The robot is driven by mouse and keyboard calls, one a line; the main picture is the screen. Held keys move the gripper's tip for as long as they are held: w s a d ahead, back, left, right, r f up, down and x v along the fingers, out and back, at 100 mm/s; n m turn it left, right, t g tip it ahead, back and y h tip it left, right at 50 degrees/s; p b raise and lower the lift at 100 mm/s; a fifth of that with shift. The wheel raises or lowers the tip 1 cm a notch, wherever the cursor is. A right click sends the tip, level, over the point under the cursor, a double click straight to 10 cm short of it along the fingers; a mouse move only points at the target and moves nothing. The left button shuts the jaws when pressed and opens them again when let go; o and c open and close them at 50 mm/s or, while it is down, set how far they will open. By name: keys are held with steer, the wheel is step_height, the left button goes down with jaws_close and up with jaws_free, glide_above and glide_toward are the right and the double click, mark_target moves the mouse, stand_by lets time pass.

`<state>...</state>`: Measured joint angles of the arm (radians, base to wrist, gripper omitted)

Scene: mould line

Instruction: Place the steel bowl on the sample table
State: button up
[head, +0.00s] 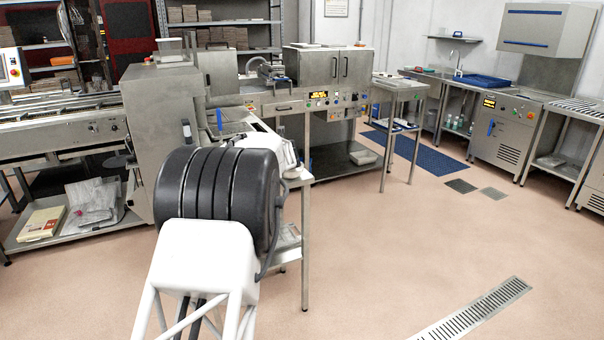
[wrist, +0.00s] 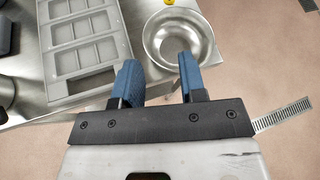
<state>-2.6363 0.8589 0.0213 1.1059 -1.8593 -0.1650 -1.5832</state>
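The steel bowl (wrist: 178,36) shows in the wrist view. It is round, shiny and looks empty, at the edge of a steel surface (wrist: 75,108). My gripper (wrist: 158,68) is open, its two blue fingers apart. In that view the right finger overlaps the bowl's near rim; I cannot tell whether it touches.
A grey mould tray (wrist: 88,48) with rectangular cavities lies left of the bowl. Part of a small yellow thing (wrist: 170,2) shows at the top edge. Machines (head: 330,80) and a wash counter (head: 430,78) line the back. The floor (head: 400,230) at right is open.

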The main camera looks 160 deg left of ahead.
steer(key=s+a+r+m+y, duration=0.1)
steer(key=a+m+y, duration=0.2)
steer(key=m, duration=0.1)
steer(key=m+t, duration=0.7)
steer(key=m, duration=0.3)
glide_toward(301, 172)
steer(key=shift+d+f+y, duration=0.2)
steer(key=shift+y, duration=0.1)
steer(key=shift+s+a+f, duration=0.1)
steer(key=shift+x, duration=1.15)
steer(key=shift+s, duration=0.1)
steer(key=shift+x, duration=2.55)
steer(key=shift+s, duration=0.1)
